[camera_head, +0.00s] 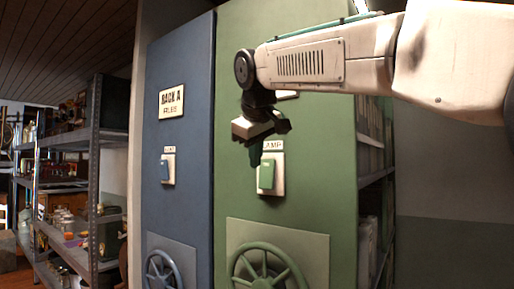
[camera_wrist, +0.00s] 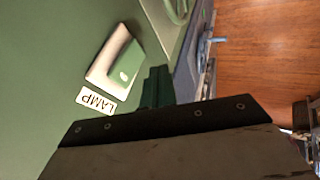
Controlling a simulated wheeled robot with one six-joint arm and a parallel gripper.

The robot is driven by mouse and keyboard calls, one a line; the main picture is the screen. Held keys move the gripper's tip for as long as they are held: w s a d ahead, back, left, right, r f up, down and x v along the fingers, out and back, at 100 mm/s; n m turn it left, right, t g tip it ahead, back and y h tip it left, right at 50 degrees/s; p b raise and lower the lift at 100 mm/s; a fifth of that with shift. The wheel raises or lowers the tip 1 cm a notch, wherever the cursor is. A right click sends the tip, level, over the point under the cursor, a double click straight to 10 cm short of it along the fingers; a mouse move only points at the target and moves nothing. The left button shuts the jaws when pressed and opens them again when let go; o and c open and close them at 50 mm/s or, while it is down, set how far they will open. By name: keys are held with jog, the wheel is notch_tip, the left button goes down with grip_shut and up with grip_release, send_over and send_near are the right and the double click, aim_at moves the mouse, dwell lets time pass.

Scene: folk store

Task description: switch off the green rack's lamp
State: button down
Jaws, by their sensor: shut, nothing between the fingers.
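The green rack's end panel (camera_head: 315,190) stands in the middle of the head view. On it is a lamp switch (camera_head: 266,176), a green rocker on a pale plate under a "LAMP" label. In the wrist view the switch (camera_wrist: 127,63) lies left of my fingers, its label (camera_wrist: 96,101) upside down. My gripper (camera_head: 255,158) is shut and empty, pointing down just above and left of the rocker in the head view. The fingertips (camera_wrist: 157,72) also show in the wrist view, apart from the rocker.
A blue rack (camera_head: 185,110) marked "RACK A" stands to the left with its own switch (camera_head: 166,169). A green handwheel (camera_head: 266,270) is below the lamp switch. Grey shelves with goods (camera_head: 95,150) stand far left. Wooden floor (camera_wrist: 260,50) shows in the wrist view.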

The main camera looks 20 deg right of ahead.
aim_at(263, 188)
jog(key=w+d+f, duration=0.2)
jog(key=w+f, duration=0.1)
jog(key=w+d+f, duration=0.1)
jog(key=shift+w+f, duration=0.2)
jog(key=shift+f, duration=0.05)
jog(key=shift+w+d, duration=0.35)
jog(key=shift+d, duration=0.1)
